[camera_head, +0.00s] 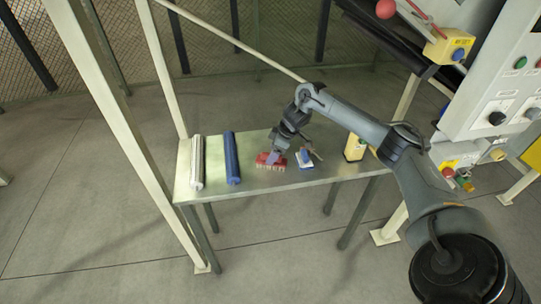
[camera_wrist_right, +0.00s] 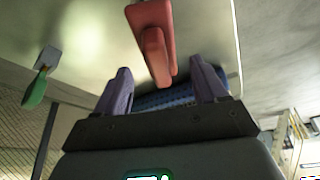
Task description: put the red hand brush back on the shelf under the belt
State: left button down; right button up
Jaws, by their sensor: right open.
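The red hand brush (camera_head: 264,160) is at the front edge of the grey metal shelf (camera_head: 250,181), with its pale bristles showing along the near side. My right gripper (camera_head: 275,155) is right at the brush in the head view, its fingers partly covering it. In the right wrist view the gripper (camera_wrist_right: 161,66) is open, and the red brush (camera_wrist_right: 152,35) lies ahead of and between its two fingers. I cannot tell whether the fingers touch it. My left gripper is not in view.
A white roll (camera_head: 197,163) and a blue roll (camera_head: 232,158) lie on the shelf to the left. A pale post rises at the shelf's left end.

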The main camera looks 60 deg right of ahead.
jog(key=p+v, duration=0.1)
jog(key=v, duration=0.7)
jog(key=shift+r, duration=0.15)
